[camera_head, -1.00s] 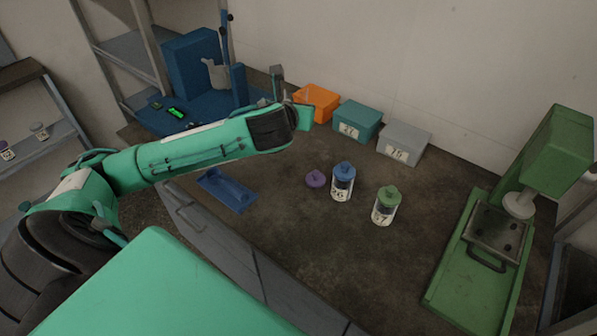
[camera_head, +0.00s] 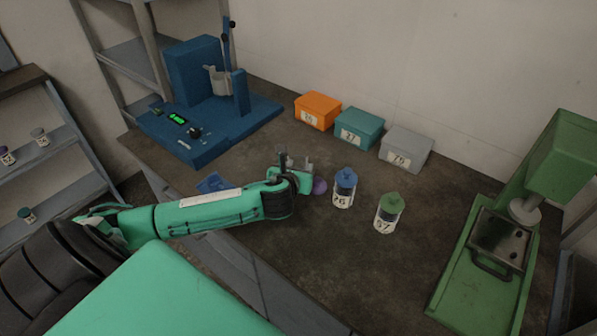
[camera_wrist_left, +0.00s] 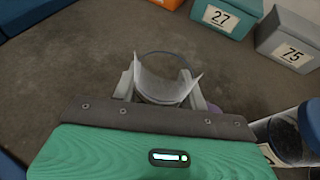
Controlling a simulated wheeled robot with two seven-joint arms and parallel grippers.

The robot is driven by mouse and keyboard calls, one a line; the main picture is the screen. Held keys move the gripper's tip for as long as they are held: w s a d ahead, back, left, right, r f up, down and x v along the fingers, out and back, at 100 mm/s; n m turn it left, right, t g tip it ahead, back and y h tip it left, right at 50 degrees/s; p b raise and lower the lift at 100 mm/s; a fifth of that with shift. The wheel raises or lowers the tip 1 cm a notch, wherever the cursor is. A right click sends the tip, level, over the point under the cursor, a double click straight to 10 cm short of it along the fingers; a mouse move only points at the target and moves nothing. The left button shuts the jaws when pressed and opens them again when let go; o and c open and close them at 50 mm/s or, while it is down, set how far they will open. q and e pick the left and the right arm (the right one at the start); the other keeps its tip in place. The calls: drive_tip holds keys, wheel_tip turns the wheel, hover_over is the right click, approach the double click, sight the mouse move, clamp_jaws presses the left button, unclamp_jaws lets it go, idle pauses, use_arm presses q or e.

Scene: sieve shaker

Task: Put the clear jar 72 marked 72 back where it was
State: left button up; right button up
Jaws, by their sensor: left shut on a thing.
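My left gripper (camera_head: 296,163) is over the middle of the bench, just left of a purple lid (camera_head: 319,187). In the left wrist view the gripper (camera_wrist_left: 163,92) is shut on a clear, open-topped jar (camera_wrist_left: 160,67) with a round rim and a pale curved label. No number on it can be read from here. In the head view the jar is small and mostly hidden by the gripper. I cannot tell whether its base touches the bench. My right gripper is not in view.
Blue-lidded (camera_head: 345,188) and green-lidded (camera_head: 388,214) jars stand right of the gripper. Orange (camera_head: 318,110), teal (camera_head: 359,127) and grey (camera_head: 405,147) boxes line the wall. A blue machine (camera_head: 200,80) stands back left, a green press (camera_head: 500,240) right. A blue tray (camera_head: 214,182) is partly hidden.

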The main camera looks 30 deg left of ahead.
use_arm(q)
drive_tip(key=shift+f, duration=0.7)
drive_tip(key=o, duration=0.8)
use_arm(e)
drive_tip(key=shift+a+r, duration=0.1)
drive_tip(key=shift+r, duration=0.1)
